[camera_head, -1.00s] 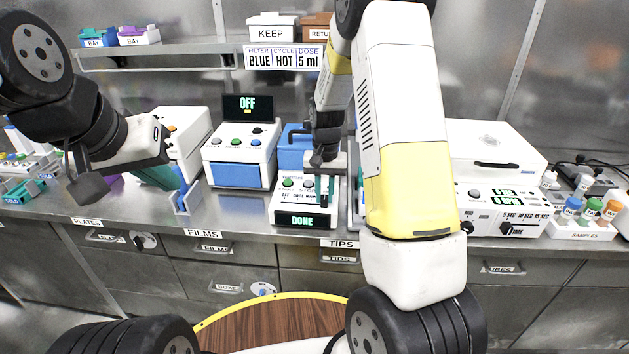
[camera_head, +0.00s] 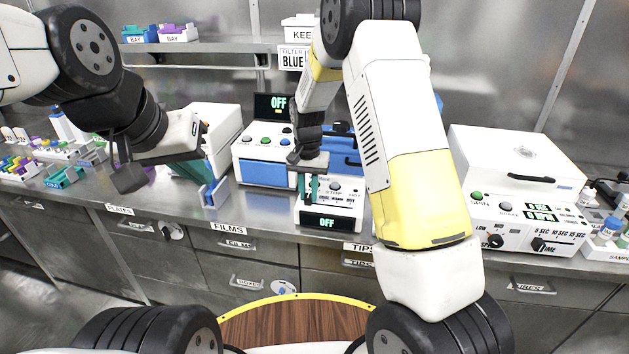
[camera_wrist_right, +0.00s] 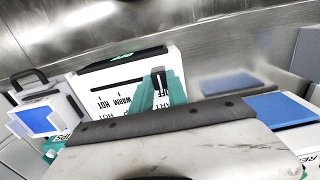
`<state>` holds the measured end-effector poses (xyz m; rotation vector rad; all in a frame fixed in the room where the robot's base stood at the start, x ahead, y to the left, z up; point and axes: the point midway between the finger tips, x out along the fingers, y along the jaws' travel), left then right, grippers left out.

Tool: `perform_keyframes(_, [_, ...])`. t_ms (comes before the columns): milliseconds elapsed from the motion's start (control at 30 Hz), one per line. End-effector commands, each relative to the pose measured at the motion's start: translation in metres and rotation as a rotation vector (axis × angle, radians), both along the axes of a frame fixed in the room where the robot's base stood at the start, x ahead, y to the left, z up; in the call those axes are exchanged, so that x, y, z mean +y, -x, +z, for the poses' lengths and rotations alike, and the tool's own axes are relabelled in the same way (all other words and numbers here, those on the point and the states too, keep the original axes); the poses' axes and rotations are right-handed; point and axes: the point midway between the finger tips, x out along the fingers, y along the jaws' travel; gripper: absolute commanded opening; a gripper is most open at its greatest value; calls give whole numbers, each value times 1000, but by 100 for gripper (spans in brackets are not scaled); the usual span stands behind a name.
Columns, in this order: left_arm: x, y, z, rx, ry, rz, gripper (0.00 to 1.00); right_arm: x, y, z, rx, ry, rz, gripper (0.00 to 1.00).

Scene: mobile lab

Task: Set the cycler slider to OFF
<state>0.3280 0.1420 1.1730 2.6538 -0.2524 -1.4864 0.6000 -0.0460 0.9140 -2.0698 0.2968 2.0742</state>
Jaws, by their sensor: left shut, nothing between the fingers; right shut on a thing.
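The cycler (camera_head: 345,208) is a white box on the bench with a small front display (camera_head: 327,223) that reads OFF. My right gripper (camera_head: 308,190) reaches down to the left part of its top panel. In the right wrist view its teal fingers (camera_wrist_right: 162,92) are shut on the slider knob (camera_wrist_right: 158,76), at the end of the scale away from HOT. The HOT and WARM labels lie to the left; the label at the knob is mostly hidden by the fingers. My left gripper (camera_head: 206,178) is shut and empty above the bench at left.
A white and blue machine (camera_head: 264,155), its screen also reading OFF, stands left of the cycler. A blue stand (camera_head: 214,194) is close to my left gripper. A white spin machine (camera_head: 515,222) stands right. A shelf (camera_head: 205,47) is above.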

Motion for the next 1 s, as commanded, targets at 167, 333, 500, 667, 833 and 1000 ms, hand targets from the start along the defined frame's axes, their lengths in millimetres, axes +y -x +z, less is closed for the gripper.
perform_keyframes(167, [0,0,0,0,0,0,0,4,-2,1,-7,-7,2,0])
perform_keyframes(333, [0,0,0,0,0,0,0,4,-2,1,-8,-7,3,42])
perform_keyframes(500, [0,0,0,0,0,0,0,3,-1,1,-6,-6,2,42])
perform_keyframes(667, [0,0,0,0,0,0,0,3,-1,3,-5,-5,2,42])
perform_keyframes(833, [0,0,0,0,0,0,0,3,-2,25,-8,-6,2,42])
perform_keyframes(1000, [0,0,0,0,0,0,0,3,-2,55,-8,-6,2,42])
